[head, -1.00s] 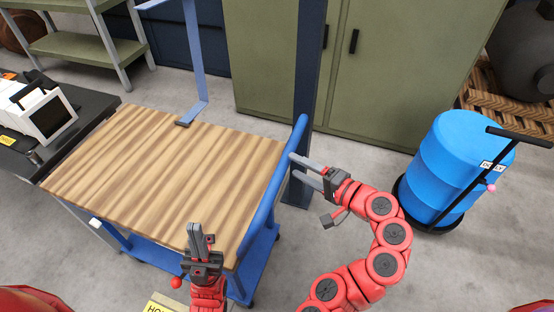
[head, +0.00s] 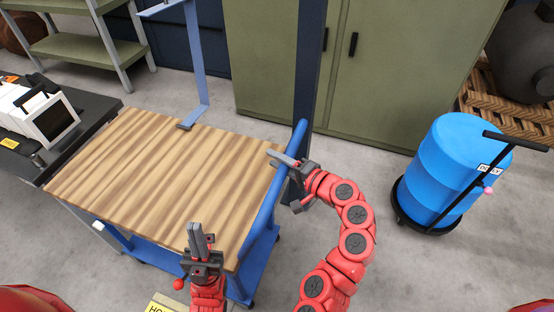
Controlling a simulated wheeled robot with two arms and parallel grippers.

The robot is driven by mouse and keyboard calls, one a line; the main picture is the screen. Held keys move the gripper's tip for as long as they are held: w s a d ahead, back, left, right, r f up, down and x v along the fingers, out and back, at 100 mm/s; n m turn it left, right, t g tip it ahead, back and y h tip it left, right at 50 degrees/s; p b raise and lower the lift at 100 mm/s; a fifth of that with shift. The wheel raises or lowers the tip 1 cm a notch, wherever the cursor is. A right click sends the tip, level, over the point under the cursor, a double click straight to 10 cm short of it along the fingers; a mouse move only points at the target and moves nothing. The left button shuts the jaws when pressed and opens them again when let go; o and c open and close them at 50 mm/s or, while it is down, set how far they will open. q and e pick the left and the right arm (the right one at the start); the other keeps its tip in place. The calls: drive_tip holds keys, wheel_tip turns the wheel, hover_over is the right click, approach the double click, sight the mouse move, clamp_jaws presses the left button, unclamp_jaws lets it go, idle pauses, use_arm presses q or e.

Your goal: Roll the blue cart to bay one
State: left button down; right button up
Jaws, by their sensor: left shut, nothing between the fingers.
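The blue cart has a striped wooden top (head: 165,185), a lower blue deck and a raised blue handle bar (head: 263,215) along its right side. My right gripper (head: 279,158) is at the upper part of this bar. One grey finger reaches over the bar toward the wooden top; the other finger is mostly hidden, so whether the jaws are closed on the bar is unclear. My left gripper (head: 193,230) is shut and empty, over the front right part of the wooden top, left of the bar. No bay one marking can be made out.
A dark bench (head: 92,112) with a white device stands close to the cart's left. A blue post (head: 308,80) and green cabinet (head: 400,70) stand behind. A blue barrel (head: 452,165) sits on a black dolly at right. Grey floor is clear between cart and barrel.

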clamp_jaws()
idle(1.1)
